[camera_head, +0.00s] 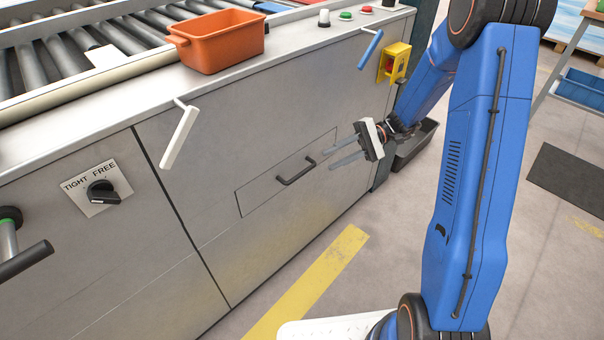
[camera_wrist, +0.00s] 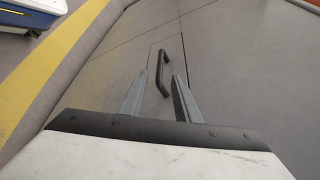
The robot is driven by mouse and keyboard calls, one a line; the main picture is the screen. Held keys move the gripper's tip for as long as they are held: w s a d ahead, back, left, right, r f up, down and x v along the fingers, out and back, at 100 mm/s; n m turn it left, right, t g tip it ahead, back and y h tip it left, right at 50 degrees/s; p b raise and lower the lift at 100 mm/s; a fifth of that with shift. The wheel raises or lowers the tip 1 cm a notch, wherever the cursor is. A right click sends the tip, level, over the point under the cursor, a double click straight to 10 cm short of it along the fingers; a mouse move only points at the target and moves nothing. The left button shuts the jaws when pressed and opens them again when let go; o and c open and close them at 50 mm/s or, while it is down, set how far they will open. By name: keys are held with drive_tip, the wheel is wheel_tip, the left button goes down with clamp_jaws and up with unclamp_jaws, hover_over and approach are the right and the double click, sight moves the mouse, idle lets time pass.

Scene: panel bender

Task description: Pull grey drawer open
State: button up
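The grey drawer (camera_head: 257,192) is set flush in the lower front of the grey machine and appears shut. Its dark bar handle (camera_head: 296,171) is fixed on the front. My gripper (camera_head: 329,160) is to the right of the handle in the head view, apart from it, with its two fingers parted and nothing between them. In the wrist view the handle (camera_wrist: 162,72) shows beyond the fingertips, roughly between them, and my gripper (camera_wrist: 158,85) is open. The drawer's outline shows only partly in the wrist view.
An orange bin (camera_head: 216,42) stands on the machine's top ledge. A white lever (camera_head: 180,136) and a blue lever (camera_head: 370,49) stick out of the front. A yellow switch box (camera_head: 396,62) is at the right. A dark bin (camera_head: 413,146) stands on the floor. The floor before the drawer is clear.

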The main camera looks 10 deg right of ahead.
sight(308, 171)
drive_tip(key=x, duration=1.1)
drive_tip(key=shift+s+a, duration=0.15)
drive_tip(key=shift+a, duration=0.05)
clamp_jaws()
